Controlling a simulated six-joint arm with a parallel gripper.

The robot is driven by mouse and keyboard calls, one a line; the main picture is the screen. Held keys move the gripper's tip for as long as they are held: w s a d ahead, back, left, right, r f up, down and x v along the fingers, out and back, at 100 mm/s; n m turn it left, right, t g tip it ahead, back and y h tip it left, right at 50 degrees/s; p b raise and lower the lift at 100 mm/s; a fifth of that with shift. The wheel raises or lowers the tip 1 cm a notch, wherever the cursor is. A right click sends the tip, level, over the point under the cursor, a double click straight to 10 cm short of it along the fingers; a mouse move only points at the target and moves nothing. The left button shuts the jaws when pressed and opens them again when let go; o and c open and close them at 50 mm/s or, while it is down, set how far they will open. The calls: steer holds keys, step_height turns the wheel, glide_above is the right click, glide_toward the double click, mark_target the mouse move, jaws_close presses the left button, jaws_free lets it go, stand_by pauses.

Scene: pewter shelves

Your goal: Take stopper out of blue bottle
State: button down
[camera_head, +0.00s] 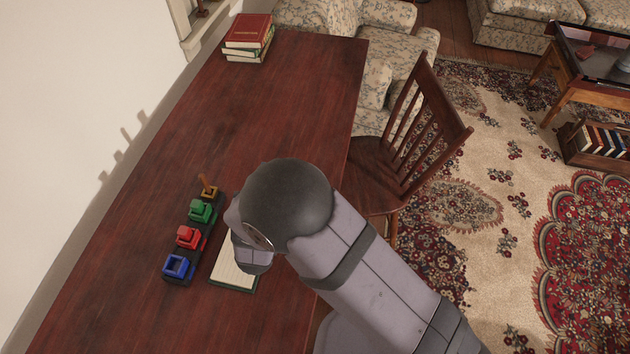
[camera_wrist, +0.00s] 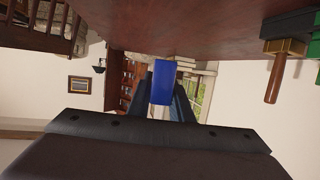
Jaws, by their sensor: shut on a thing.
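My gripper (camera_wrist: 163,88) is shut on a blue block, the blue stopper (camera_wrist: 162,76), in the wrist view. The stopper shows between the two dark fingers, clear of the bottle. In the head view my wrist is to the right of the row, over the notebook, and my arm hides the fingers and the stopper.
Books (camera_head: 250,31) are stacked at the far end. A chair (camera_head: 415,150) stands right.

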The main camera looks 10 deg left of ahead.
steer(key=a+n+y, duration=0.1)
steer(key=a, duration=0.1)
steer(key=s+a+n+y, duration=0.1)
steer(key=shift+a+f+g+y, duration=0.2)
steer(key=shift+a+g+y, duration=0.15)
steer(key=shift+g+y, duration=0.05)
steer(key=shift+f, duration=0.2)
steer(key=shift+f+b, duration=2.75)
steer(key=shift+f, duration=0.45)
steer(key=shift+f, duration=0.15)
